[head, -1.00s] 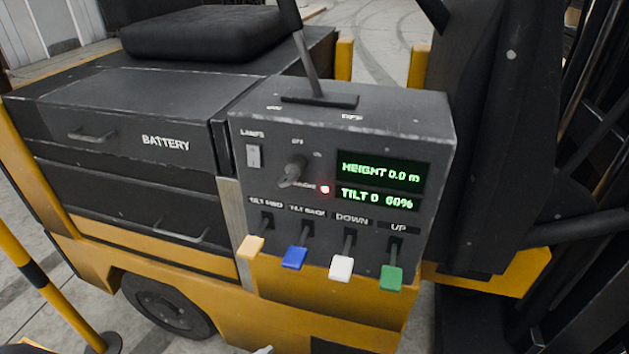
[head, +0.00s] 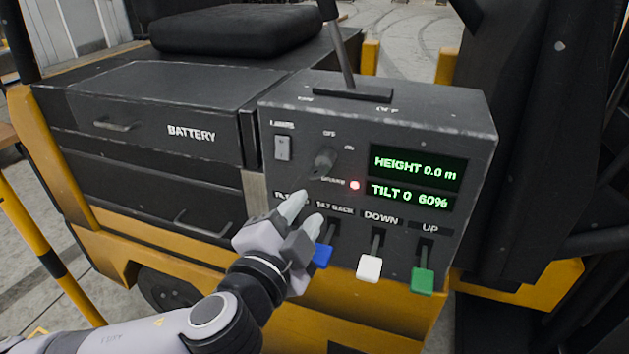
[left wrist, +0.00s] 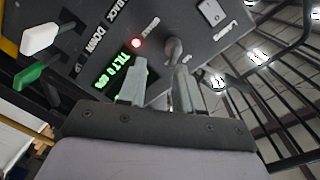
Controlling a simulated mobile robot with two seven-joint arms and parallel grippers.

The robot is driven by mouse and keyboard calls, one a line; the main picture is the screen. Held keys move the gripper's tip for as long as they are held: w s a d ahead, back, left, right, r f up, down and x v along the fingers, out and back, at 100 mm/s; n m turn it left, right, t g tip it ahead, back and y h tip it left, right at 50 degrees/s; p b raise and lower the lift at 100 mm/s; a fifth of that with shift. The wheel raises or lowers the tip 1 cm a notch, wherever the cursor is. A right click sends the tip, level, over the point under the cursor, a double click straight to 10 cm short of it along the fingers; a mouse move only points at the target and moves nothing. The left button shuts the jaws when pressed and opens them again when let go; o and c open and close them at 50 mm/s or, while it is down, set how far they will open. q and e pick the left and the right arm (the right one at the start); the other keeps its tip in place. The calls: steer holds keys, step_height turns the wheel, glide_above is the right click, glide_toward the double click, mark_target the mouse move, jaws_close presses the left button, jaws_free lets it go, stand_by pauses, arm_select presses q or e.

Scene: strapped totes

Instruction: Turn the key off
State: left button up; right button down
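The dark key (head: 322,163) sits in its switch on the upper left of the control panel (head: 480,140), with an OFF mark above it and an ON mark to its right. Its grip slants toward the lower left. My left gripper (head: 302,214) is open and empty, in front of the panel just below and left of the key in the head view. In the left wrist view, the key (left wrist: 172,48) shows just beyond the fingertips of my left gripper (left wrist: 157,82), nearer the right finger. I cannot tell whether they touch. My right gripper is not in view.
A lit red lamp (head: 355,185) and green displays (head: 418,167) are right of the key. Blue (head: 323,256), white (head: 369,268) and green (head: 422,281) levers stick out below; the yellow one is hidden behind my gripper. A lamp switch (head: 282,148) is upper left.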

mark_target(315, 178)
arm_select(q)
steer(key=shift+m+t, duration=0.3)
steer(key=shift+t, duration=0.2)
steer(key=shift+w+d+r+p, duration=0.2)
steer(key=shift+w+d+r, duration=0.1)
steer(key=shift+w, duration=0.85)
steer(key=shift+w+d+r+p, duration=0.2)
steer(key=shift+w+d+r, duration=0.1)
steer(key=shift+w, duration=0.85)
steer(key=shift+w+d+r+p, duration=0.2)
steer(key=shift+w+d+r, duration=0.1)
steer(key=shift+w, duration=0.85)
jaws_close()
